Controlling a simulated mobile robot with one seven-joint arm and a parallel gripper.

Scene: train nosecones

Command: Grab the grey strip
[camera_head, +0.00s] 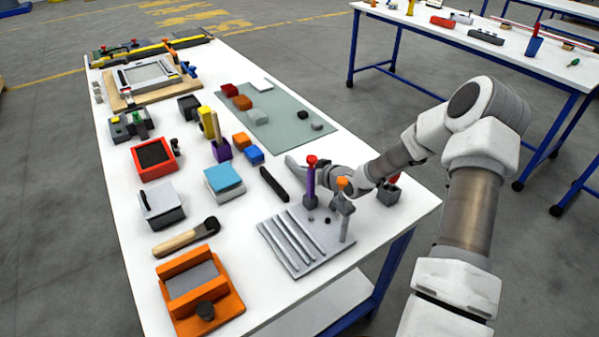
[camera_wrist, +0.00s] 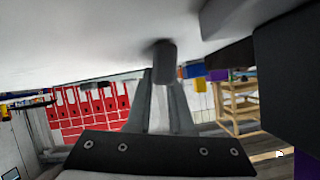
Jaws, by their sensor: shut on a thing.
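My gripper (camera_wrist: 163,82) is shut on a small dark grey piece, which I take for the grey strip (camera_wrist: 166,60). It shows end-on at the fingertips, close to the white tabletop, so its length is hidden. In the head view my gripper (camera_head: 292,162) is low over the table, behind the tool with the purple handle and red top. The held piece cannot be made out there. A dark strip (camera_head: 273,184) lies on the table just left of my gripper.
The grey grooved block (camera_head: 305,240), the purple-handled tool (camera_head: 310,183) and an orange-topped post (camera_head: 344,210) stand close in front of my arm. A grey-green mat (camera_head: 285,130) with small blocks lies behind. A blue block (camera_head: 255,154) and light-blue box (camera_head: 224,181) are to the left.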

